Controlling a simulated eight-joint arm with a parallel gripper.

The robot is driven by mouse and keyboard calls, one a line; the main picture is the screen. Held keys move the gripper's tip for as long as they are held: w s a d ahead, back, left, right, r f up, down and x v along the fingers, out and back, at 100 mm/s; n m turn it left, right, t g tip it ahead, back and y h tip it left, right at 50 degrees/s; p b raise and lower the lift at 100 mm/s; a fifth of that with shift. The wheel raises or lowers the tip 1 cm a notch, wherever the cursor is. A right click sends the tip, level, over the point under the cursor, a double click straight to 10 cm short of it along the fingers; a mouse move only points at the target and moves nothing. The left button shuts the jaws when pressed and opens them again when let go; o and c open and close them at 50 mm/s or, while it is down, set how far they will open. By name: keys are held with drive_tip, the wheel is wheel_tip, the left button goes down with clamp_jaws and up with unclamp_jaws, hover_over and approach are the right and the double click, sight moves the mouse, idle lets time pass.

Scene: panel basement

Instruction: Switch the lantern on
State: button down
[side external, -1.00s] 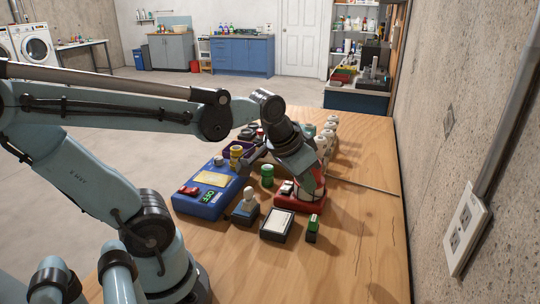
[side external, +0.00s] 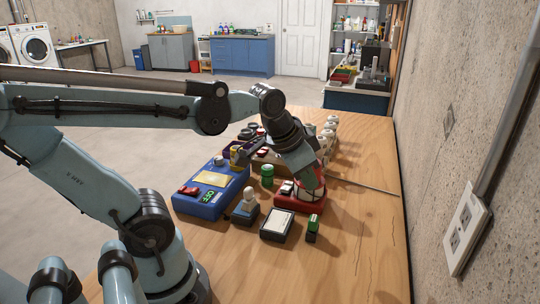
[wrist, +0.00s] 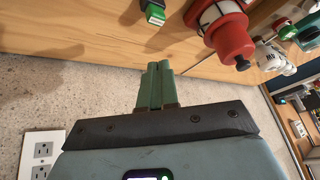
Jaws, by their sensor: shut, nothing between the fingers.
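The lantern, with a red cap and base and a pale middle, stands on the wooden table (side external: 350,240). In the side external view, its red base (side external: 292,203) shows while my gripper's hand hides much of the rest. In the wrist view, the lantern (wrist: 222,32) is at the upper right, apart from my gripper. My gripper (wrist: 158,65) has two green fingers side by side and touching, with nothing between them. I cannot tell whether the lantern is lit.
A small green-topped block (side external: 312,222) and a dark box with a white top (side external: 277,224) are in front. White bottles stand behind. A wall outlet (side external: 463,230) is at right. The front right tabletop is clear.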

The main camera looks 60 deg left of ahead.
drive_tip(key=w+a+r+m+g, duration=0.3)
drive_tip(key=w+a, duration=0.1)
drive_tip(key=a, duration=0.3)
drive_tip(key=m+g+h, duration=0.1)
drive_tip(key=m+g, duration=0.2)
drive_tip(key=m, duration=0.1)
hover_over(285, 189)
drive_tip(key=w, duration=0.2)
drive_tip(key=shift+s+a+m+g+h, duration=0.15)
drive_tip(key=shift+a+m+g+h, duration=0.2)
drive_tip(key=shift+a, duration=0.65)
drive_tip(key=f, duration=0.4)
drive_tip(key=s+d+f, duration=0.1)
drive_tip(key=f, duration=0.9)
drive_tip(key=shift+s+d, duration=0.2)
